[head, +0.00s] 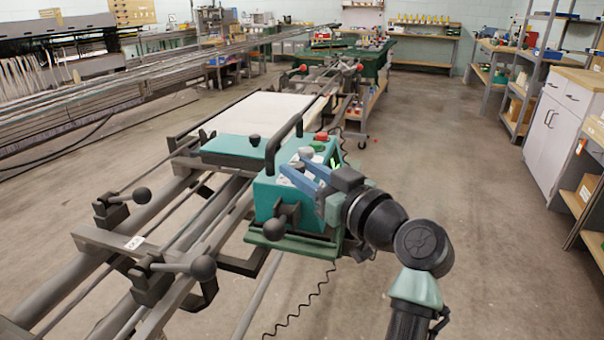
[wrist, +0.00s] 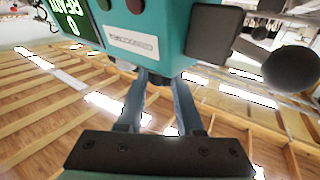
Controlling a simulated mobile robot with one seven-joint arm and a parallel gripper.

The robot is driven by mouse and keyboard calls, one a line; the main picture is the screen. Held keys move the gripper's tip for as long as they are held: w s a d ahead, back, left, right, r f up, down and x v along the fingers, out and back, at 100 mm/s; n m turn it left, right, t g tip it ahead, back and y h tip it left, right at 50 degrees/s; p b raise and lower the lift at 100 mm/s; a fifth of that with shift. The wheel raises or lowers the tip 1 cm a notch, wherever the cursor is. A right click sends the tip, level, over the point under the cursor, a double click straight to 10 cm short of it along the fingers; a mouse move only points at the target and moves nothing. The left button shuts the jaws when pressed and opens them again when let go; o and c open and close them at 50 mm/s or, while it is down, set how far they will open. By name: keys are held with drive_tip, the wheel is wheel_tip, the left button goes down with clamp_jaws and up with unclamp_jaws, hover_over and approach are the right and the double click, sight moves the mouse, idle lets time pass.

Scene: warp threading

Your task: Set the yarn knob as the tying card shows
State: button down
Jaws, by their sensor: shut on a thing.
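A teal control box (head: 268,200) sits on the machine rail in the middle of the head view; its underside and edge fill the top of the wrist view (wrist: 158,15). My gripper (head: 296,168), with two blue fingers, reaches in from the right and is shut at the box. In the wrist view my gripper (wrist: 160,76) has its fingertips around a small dark part, seemingly the yarn knob, mostly hidden between them. A grey round knob (head: 306,152) and a red button (head: 321,136) stand on top behind the fingers. I cannot make out a tying card.
A green-lit display (wrist: 70,18) shows on the box. A black handle bar (head: 284,143) rises over it, and black ball-ended levers (head: 203,267) stick out nearby. Grey rails run along the left. The floor (head: 450,160) to the right is clear, with shelves beyond.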

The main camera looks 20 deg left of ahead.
drive_tip(key=c, duration=0.8)
unclamp_jaws()
drive_tip(key=shift+c, duration=0.2)
drive_tip(key=v, duration=1.3)
drive_tip(key=shift+p, duration=0.45)
